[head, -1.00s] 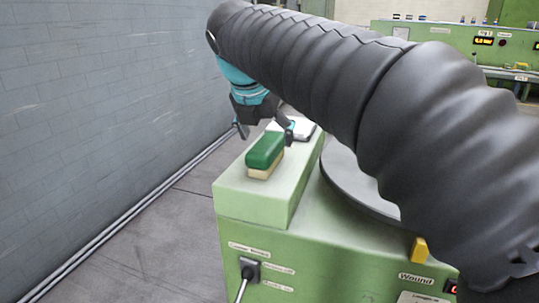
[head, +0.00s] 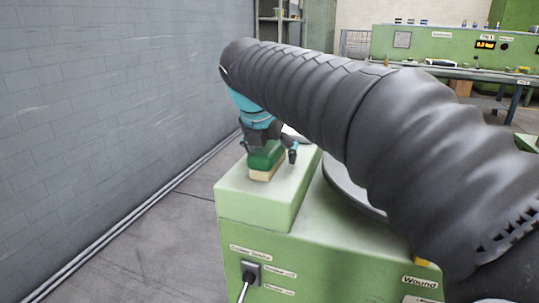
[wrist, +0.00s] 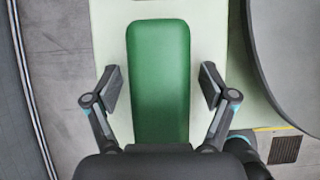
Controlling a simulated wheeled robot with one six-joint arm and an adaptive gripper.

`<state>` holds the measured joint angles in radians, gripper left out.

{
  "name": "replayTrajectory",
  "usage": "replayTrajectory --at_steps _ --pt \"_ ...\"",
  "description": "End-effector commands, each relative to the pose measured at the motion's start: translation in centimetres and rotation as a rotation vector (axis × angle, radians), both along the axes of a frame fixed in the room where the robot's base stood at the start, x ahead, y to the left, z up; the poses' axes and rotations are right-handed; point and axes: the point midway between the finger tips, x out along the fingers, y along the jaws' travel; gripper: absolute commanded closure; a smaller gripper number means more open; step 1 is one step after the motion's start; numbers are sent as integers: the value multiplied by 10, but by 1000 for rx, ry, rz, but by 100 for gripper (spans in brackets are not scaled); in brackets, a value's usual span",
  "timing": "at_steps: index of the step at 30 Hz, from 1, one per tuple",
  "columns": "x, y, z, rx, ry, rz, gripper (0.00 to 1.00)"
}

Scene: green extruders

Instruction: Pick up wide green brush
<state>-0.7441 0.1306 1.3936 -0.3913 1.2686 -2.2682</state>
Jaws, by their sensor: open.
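The wide green brush (head: 266,160) has a green top and a pale cream lower part. It lies on the raised light-green block of the machine. My gripper (head: 269,153) is just above it, with its fingers open on either side. In the wrist view the brush (wrist: 160,75) runs lengthwise between the two fingers of my gripper (wrist: 161,88), with a gap on each side. The near end of the brush is hidden behind the gripper's body in that view.
The light-green block (head: 246,203) is part of a green machine (head: 330,245). A dark round disc (head: 350,192) is to its right. A grey brick wall (head: 110,100) stands to the left. A whitish object (head: 293,133) behind the gripper is partly hidden.

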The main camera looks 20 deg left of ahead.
Motion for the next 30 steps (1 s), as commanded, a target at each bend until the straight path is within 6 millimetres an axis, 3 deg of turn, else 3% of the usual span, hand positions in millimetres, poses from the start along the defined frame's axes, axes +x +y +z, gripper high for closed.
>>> replayTrajectory --at_steps 18,20,27,30 --pt "0 0 -4 0 -1 0 17" --pt "0 0 -4 0 -1 0 27" --pt "0 0 -4 0 0 0 85" --pt "0 0 -4 0 0 0 86"
